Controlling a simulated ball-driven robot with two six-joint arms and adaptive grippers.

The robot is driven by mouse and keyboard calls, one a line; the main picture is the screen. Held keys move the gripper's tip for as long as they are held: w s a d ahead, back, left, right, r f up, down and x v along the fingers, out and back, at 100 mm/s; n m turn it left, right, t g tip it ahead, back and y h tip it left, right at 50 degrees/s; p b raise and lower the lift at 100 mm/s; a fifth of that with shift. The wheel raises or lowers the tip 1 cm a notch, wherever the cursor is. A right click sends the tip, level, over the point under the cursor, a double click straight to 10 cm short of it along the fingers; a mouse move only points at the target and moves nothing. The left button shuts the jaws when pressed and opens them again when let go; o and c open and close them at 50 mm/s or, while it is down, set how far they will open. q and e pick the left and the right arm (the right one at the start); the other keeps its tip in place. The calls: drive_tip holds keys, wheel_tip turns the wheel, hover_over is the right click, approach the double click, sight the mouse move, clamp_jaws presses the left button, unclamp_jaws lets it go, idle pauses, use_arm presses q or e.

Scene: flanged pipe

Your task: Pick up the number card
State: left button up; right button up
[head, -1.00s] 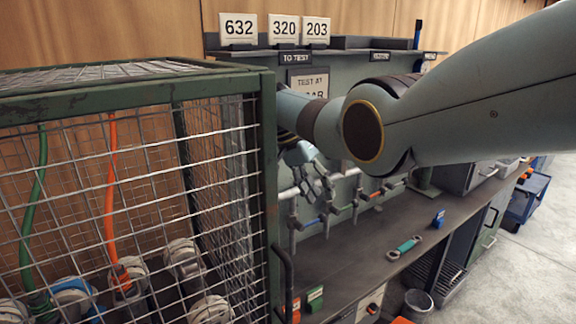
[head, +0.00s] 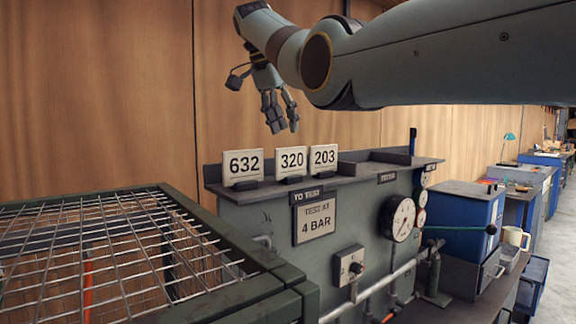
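Three white number cards stand upright in dark holders on the shelf of the grey-green test bench: card 632 (head: 243,166) at the left, card 320 (head: 291,161) in the middle and card 203 (head: 323,158) at the right. My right gripper (head: 283,127) hangs fingers down above the shelf, over and apart from card 320. Its fingers are spread, with nothing between them. A plate marked "TO TEST" (head: 308,195) is on the shelf edge below the cards. My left gripper is out of view.
A wire mesh cage (head: 100,250) with a green frame fills the lower left. A sign reading "TEST AT 4 BAR" (head: 316,219), a gauge (head: 399,218) and pipes are on the bench front. A wooden wall stands behind the shelf.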

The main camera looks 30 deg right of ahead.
sight(292, 151)
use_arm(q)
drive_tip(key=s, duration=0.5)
use_arm(e)
drive_tip(key=x, duration=0.3)
drive_tip(key=shift+w+a+p, duration=0.1)
drive_tip(key=shift+w+p, duration=0.1)
drive_tip(key=shift+p, duration=0.2)
drive_tip(key=p+x, duration=0.2)
drive_tip(key=x, duration=0.2)
drive_tip(key=shift+f+p, duration=0.2)
drive_tip(key=shift+p, duration=0.1)
drive_tip(key=shift+f, duration=0.15)
drive_tip(key=shift+w+f, duration=0.1)
drive_tip(key=shift+w, duration=0.05)
drive_tip(key=shift+f, duration=0.15)
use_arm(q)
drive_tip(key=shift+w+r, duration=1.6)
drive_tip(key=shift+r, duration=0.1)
use_arm(e)
clamp_jaws()
